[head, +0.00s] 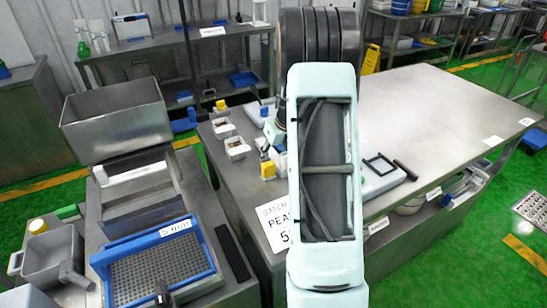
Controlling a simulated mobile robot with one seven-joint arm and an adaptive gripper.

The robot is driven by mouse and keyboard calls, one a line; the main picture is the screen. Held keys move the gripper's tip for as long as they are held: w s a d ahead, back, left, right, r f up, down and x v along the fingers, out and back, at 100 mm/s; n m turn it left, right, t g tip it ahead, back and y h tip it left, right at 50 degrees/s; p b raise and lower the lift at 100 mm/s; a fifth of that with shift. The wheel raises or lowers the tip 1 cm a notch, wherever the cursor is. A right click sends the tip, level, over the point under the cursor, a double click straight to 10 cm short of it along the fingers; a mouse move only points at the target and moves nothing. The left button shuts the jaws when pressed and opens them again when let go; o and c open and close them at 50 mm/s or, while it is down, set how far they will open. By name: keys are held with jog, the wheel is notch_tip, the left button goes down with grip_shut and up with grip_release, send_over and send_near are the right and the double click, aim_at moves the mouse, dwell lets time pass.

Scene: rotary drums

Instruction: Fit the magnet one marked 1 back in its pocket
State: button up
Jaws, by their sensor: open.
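My arm reaches across the middle of the head view and hides part of the steel table (440,95). My gripper (267,157) shows only partly, at the left edge of the arm, low over the table's left part. It is open. A small yellow piece (268,170) is right below it; whether they touch I cannot tell. No magnet marked 1 and no pocket can be made out; they may be hidden or too small.
Small white bins (237,147) stand left of my gripper. A paper sign (276,222) is at the table's near edge. A grey case (380,178) lies right of my arm. A blue-rimmed tray (160,268) is at lower left. The table's right half is mostly clear.

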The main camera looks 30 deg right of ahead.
jog(key=shift+c, duration=0.2)
grip_shut()
dwell(0.4)
